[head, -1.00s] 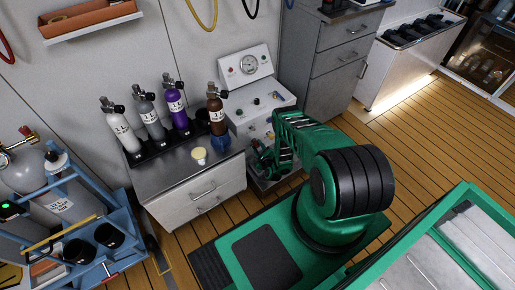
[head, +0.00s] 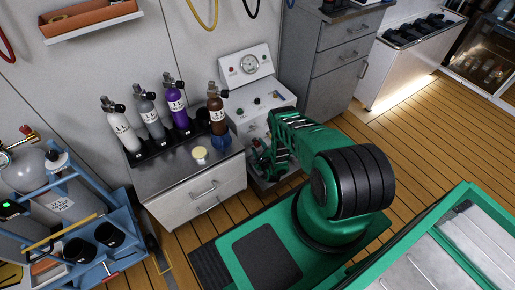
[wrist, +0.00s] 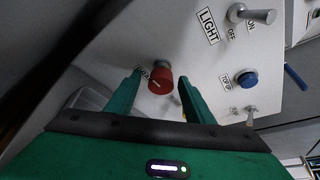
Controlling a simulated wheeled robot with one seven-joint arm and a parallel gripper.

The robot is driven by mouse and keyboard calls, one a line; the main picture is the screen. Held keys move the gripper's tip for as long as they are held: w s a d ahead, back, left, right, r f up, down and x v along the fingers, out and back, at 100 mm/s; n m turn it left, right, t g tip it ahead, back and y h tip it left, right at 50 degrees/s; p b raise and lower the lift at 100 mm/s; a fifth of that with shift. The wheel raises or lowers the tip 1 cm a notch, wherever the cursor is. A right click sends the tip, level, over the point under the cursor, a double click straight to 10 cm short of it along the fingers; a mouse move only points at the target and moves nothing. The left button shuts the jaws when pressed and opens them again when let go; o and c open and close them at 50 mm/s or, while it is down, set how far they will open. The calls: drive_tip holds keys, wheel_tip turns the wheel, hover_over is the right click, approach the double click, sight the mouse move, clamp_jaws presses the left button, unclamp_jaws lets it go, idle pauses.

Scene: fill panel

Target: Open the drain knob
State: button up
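The fill panel (head: 262,108) is a white sloped console with a gauge, seen in the head view. In the wrist view a red round knob (wrist: 160,82) stands out from the white panel face. A small label lies across its left edge and is hard to read; I take this knob for the drain knob. My gripper (wrist: 159,88) is open, with one green finger on each side of the red knob. There are gaps between fingers and knob.
In the wrist view a blue knob (wrist: 246,79) and a metal LIGHT switch (wrist: 252,14) sit to the right of the red knob. A bench (head: 175,176) with several gas cylinders stands left of the panel. A grey drawer cabinet (head: 333,58) stands to its right.

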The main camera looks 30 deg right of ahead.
drive_tip(key=v, duration=1)
drive_tip(key=shift+s, duration=0.3)
